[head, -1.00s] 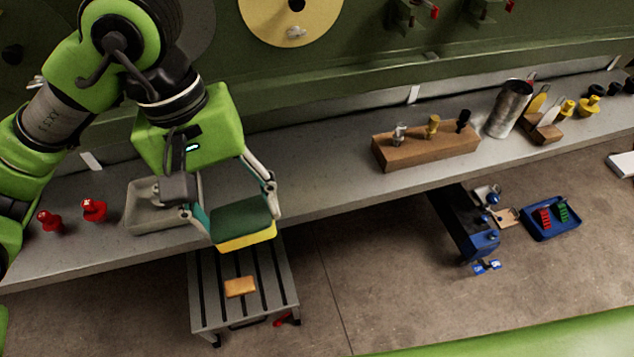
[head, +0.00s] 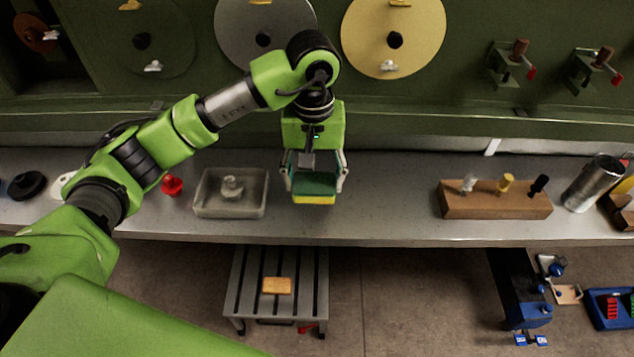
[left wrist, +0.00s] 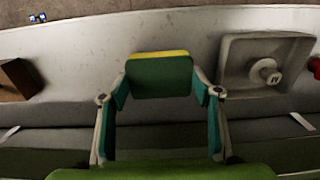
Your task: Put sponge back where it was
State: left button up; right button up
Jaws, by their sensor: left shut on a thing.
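The sponge (head: 314,188), green on top with a yellow layer below, is between the fingers of my left gripper (head: 314,178). The gripper is shut on it and points down over the grey bench, right of the grey tray. The left wrist view shows the sponge (left wrist: 160,76) gripped from both sides between the fingers (left wrist: 160,92), its yellow edge on the far side. I cannot tell whether the sponge touches the bench. My right gripper is not in view.
The grey tray (head: 205,207) holds a grey knobbed piece (head: 232,187); a red knob (head: 172,185) stands left of it. A wooden block with pegs (head: 495,204) and a metal cylinder (head: 593,183) stand right. Bench (head: 390,195) is clear between sponge and block. A slatted stool (head: 240,290) is below.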

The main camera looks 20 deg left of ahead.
aim_at(316, 177)
pick_arm(q)
jog(key=shift+w+f, duration=0.4)
jog(key=shift+f, duration=0.1)
jog(key=f+p, duration=0.2)
jog(key=f, duration=0.1)
jog(key=shift+w, duration=0.3)
jog(key=shift+f, duration=0.45)
jog(key=shift+f, duration=0.1)
jog(key=o, duration=1)
